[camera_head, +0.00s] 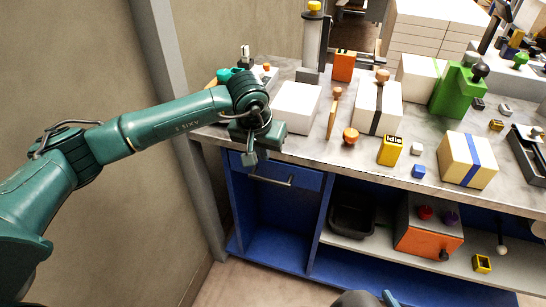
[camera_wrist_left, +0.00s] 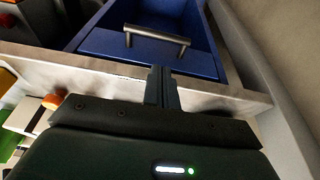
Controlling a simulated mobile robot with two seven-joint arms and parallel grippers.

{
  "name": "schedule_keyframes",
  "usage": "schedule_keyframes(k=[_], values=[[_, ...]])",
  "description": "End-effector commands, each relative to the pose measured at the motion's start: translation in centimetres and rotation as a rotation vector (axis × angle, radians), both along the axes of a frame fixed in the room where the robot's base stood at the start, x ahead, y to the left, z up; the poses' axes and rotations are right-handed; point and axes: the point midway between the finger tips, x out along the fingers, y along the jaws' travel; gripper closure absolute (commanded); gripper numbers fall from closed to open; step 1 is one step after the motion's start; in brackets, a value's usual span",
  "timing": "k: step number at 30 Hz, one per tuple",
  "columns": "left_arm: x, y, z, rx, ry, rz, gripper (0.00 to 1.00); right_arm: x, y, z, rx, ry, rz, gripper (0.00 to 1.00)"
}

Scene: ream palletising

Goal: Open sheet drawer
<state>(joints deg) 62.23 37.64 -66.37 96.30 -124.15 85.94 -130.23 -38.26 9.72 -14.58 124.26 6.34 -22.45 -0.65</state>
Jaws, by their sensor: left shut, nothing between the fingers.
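The sheet drawer (camera_head: 302,178) is a blue drawer front under the left end of the grey worktop. It looks shut, flush with the cabinet. Its metal bar handle (camera_head: 271,181) runs across the front. In the left wrist view the drawer front (camera_wrist_left: 105,43) and handle (camera_wrist_left: 157,38) show just beyond the fingers. My left gripper (camera_head: 250,157) is shut and empty at the worktop edge, above the handle in the head view. In the left wrist view its closed fingers (camera_wrist_left: 161,86) point at the drawer and appear apart from the handle. My right gripper is not in view.
The worktop (camera_head: 310,146) holds a white ream (camera_head: 296,106), a banded ream (camera_head: 377,107), a yellow box (camera_head: 391,150) and a green device (camera_head: 455,92). Below the drawer is an open blue compartment (camera_head: 272,222). A wall and grey post (camera_head: 180,110) stand left.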

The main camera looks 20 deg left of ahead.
Motion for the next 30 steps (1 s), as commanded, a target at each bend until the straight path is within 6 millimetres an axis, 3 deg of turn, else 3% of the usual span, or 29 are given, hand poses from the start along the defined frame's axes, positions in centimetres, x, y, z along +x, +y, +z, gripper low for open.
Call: schedule_keyframes(k=[5, 18, 30], values=[[0.5, 0.2, -1.5, 0.015, -0.001, -0.004, 1.0, -0.5, 0.1, -0.2, 0.0, 0.012, 0.004, 0.64], [2.7, 0.0, -8.4, 0.01, 0.0, -0.002, 1.0, -0.8, 0.2, -0.4, -0.006, 0.02, 0.007, 0.64], [3.0, 0.0, -9.4, 0.01, -0.002, -0.003, 1.0, -0.6, 0.1, -0.4, -0.007, 0.017, 0.006, 0.64]])
